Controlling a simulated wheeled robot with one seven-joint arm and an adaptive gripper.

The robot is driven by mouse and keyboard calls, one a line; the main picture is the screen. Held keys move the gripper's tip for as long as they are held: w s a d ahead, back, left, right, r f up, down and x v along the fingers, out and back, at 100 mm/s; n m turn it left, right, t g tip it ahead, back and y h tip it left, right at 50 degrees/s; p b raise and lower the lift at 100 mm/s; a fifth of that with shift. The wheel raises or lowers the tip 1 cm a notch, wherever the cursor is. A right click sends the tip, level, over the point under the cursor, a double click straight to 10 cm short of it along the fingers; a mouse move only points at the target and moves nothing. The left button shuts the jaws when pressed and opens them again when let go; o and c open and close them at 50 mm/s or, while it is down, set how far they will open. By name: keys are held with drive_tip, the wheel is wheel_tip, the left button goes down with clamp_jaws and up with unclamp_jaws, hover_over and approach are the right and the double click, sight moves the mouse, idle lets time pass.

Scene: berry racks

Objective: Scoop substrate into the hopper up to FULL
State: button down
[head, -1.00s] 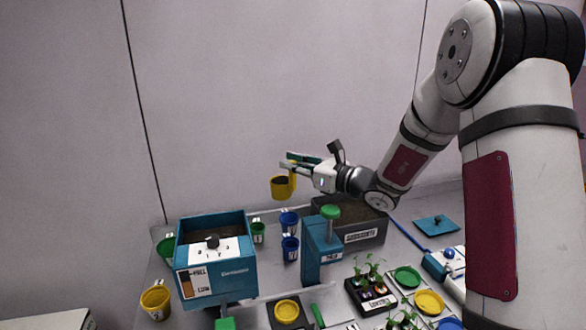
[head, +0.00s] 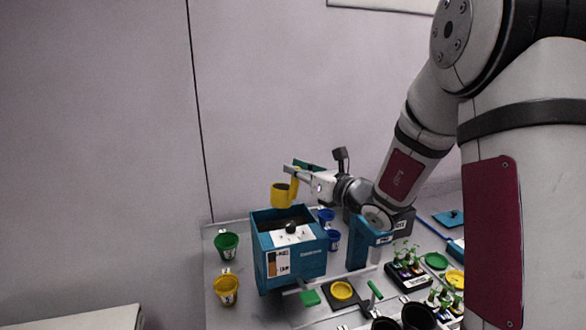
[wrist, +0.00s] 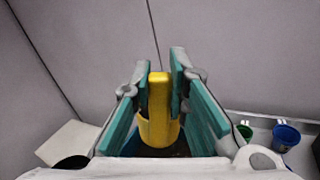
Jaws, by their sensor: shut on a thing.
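My gripper (head: 293,172) is shut on the handle of a yellow scoop cup (head: 282,198). The cup is upright, with dark substrate showing at its mouth. In the head view it hangs at the top of the blue hopper (head: 308,266), over its back part. The hopper is open on top and looks dark inside; its fill level is unclear. Its front carries a gauge label (head: 278,263) with FULL and LOW marks. In the wrist view the yellow scoop (wrist: 157,130) sits between the teal finger pads. The grey substrate bin (head: 405,222) is mostly hidden behind my arm and a blue stand.
A green cup (head: 227,246) and a yellow cup (head: 227,290) stand left of the hopper. Blue cups (head: 327,218) stand behind its right side. The blue stand (head: 357,246) is to its right. Seedling trays (head: 408,270) and colored discs fill the right.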

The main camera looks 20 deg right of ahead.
drive_tip(key=d+f+m, duration=0.1)
drive_tip(key=f+m, duration=0.1)
drive_tip(key=m, duration=0.1)
drive_tip(key=w+d+f+m, duration=0.1)
drive_tip(key=d+f+m, duration=0.1)
drive_tip(key=m, duration=0.2)
drive_tip(key=w+d+f+m, duration=0.1)
drive_tip(key=d+f+m, duration=0.1)
drive_tip(key=m, duration=0.1)
drive_tip(key=shift+w+m, duration=0.1)
drive_tip(key=shift+m, duration=0.2)
drive_tip(key=shift+w+d+f+m+p, duration=0.1)
drive_tip(key=shift+f+m+p, duration=0.05)
drive_tip(key=shift+f+m, duration=0.55)
drive_tip(key=shift+w+d+f+m+p, duration=0.15)
drive_tip(key=shift+f+m, duration=0.3)
drive_tip(key=shift+m, duration=0.35)
drive_tip(key=shift+s, duration=0.1)
